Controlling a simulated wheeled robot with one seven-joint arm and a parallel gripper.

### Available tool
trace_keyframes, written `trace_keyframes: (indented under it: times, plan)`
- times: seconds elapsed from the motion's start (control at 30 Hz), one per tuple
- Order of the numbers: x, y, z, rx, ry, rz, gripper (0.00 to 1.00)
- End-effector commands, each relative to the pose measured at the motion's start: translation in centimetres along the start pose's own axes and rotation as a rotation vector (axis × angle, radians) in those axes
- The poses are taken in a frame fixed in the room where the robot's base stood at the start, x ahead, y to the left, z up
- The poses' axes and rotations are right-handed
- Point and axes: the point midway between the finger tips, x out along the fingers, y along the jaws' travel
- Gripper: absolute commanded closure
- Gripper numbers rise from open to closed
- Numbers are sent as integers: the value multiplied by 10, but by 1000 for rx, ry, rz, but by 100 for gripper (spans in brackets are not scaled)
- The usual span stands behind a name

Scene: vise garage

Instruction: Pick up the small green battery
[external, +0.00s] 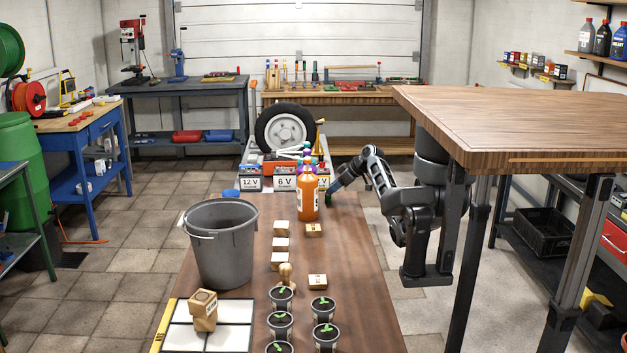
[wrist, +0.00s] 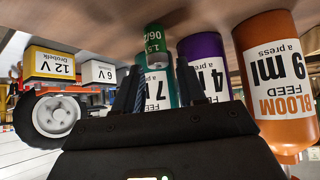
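The small green battery (wrist: 154,40), marked 1.5, stands on the brown table in the upside-down wrist view, in front of a teal feed bottle (wrist: 158,86). In the external view a small green spot, likely the battery (external: 329,199), shows at the tip of my gripper (external: 333,190). In the wrist view my gripper (wrist: 159,72) has its two dark fingers apart, pointing at the battery. The battery shows between and just beyond the fingertips. I cannot tell whether the fingers touch it.
A purple feed bottle (wrist: 204,62) and an orange bottle (wrist: 268,70) stand close beside it. Boxes marked 12 V (external: 251,183) and 6 V (external: 285,183) sit behind. A grey bucket (external: 222,245), stamps and potted seedlings (external: 280,325) occupy the nearer table.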

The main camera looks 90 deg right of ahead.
Motion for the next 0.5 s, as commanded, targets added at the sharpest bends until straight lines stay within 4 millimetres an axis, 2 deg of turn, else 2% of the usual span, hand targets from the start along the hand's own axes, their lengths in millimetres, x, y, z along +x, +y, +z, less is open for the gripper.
trace_keyframes:
  times: [0.33,0.5]
  plan:
    - [45,2,3,0,-1,-2,60]
    - [55,2,3,0,0,0,60]
